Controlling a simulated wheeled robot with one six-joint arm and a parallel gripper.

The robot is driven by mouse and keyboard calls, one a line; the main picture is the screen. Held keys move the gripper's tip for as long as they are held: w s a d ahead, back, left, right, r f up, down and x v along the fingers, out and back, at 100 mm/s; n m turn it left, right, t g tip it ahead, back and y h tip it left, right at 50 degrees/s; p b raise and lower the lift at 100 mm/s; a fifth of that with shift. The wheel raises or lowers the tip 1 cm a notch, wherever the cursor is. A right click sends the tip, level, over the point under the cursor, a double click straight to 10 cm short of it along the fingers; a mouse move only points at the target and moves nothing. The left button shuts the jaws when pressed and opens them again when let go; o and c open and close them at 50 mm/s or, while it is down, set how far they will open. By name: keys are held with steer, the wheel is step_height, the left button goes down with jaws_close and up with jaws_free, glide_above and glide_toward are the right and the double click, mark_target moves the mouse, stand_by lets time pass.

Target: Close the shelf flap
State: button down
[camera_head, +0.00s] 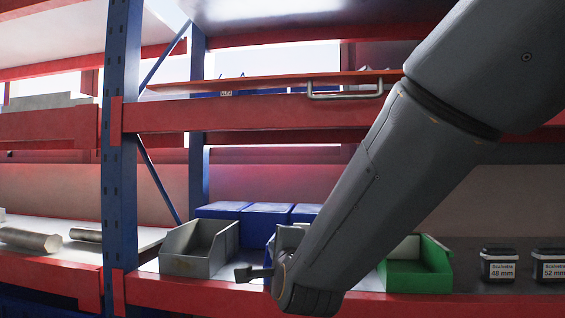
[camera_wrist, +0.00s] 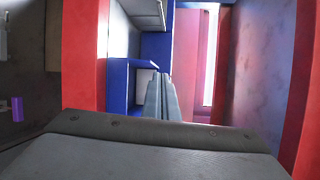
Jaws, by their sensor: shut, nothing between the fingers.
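The shelf flap appears as a thin orange-red panel (camera_head: 265,82), seen almost edge-on and lying roughly level above the red beam of the upper shelf. A grey bar handle (camera_head: 345,94) hangs at its front edge, towards the right. My gripper (camera_head: 250,273) is low at the front of the lower shelf, well below the flap and left of the handle, and touches neither. In the wrist view its two grey fingers (camera_wrist: 162,96) are together with nothing between them. I cannot make out the flap in the wrist view. My arm covers the area right of the handle.
A grey open bin (camera_head: 200,250) and a green bin (camera_head: 418,268) stand on the lower shelf, beside my arm. Blue boxes (camera_head: 267,210) are behind. Labelled black tubs (camera_head: 498,264) stand at right. A blue upright (camera_head: 120,160) rises at left.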

steer(key=s+a+r+m+t+h, duration=0.25)
steer(key=r+m+t, duration=0.35)
steer(key=r+m, duration=0.7)
steer(key=m+t+h+p, duration=0.3)
steer(key=m+h+p, duration=0.4)
steer(key=m, duration=0.1)
glide_toward(284, 80)
steer(key=w+d+r, duration=0.1)
steer(key=w+r, duration=0.1)
steer(key=w, duration=0.2)
steer(key=shift+d+r+y+p, duration=0.1)
steer(key=shift+r+y+p, duration=0.25)
steer(key=shift+r, duration=0.4)
steer(key=shift+w, duration=0.1)
